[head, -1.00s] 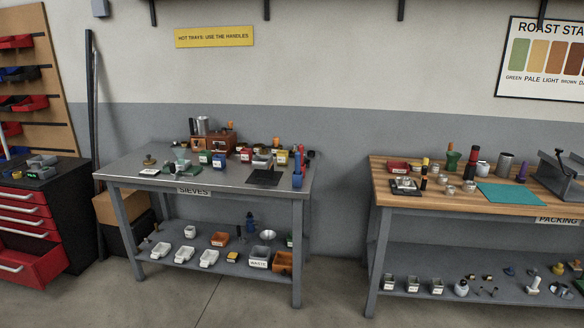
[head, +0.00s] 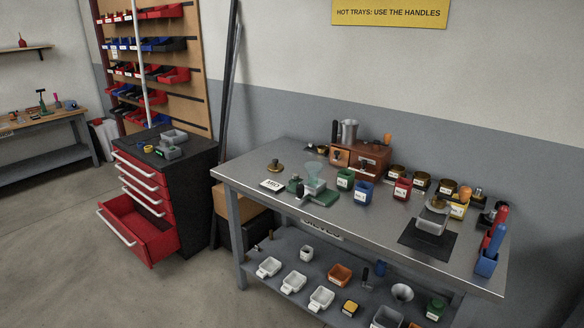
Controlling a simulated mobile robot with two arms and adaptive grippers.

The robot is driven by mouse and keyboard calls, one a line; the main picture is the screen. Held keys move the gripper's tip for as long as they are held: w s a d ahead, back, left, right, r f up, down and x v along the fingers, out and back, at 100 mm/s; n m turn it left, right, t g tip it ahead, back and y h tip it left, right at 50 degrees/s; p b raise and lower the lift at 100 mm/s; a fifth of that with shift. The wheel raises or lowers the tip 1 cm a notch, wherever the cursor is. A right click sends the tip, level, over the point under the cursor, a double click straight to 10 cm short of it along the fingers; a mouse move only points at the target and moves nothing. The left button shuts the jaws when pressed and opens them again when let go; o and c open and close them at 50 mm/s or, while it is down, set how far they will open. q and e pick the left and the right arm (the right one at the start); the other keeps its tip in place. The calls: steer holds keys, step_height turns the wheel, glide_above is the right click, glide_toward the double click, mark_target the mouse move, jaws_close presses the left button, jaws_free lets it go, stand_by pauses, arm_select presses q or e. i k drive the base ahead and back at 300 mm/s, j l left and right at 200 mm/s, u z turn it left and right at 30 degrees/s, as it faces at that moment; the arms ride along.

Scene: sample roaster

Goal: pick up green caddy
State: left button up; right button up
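A small green container with a white label (head: 345,179) stands upright on the steel table, left of a similar blue container (head: 363,193). A second green container (head: 436,309) sits on the lower shelf at the right. I cannot tell for sure which green one is the caddy. Neither of my grippers is in view.
The steel table (head: 250,168) also bears a scale-like device with a green base (head: 318,194), a red container (head: 402,188), a yellow container (head: 459,207), and a blue tool holder (head: 487,262). A red drawer (head: 140,228) stands open at left. Floor in front is clear.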

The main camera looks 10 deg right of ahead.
mark_target(346, 177)
steer(key=i+j+z, duration=0.1)
steer(key=i, duration=0.3)
steer(key=i+j+z, duration=0.1)
steer(key=i+j, duration=0.15)
steer(key=i, duration=0.15)
steer(key=i+j+z, duration=0.1)
steer(key=i, duration=0.25)
steer(key=j, duration=0.1)
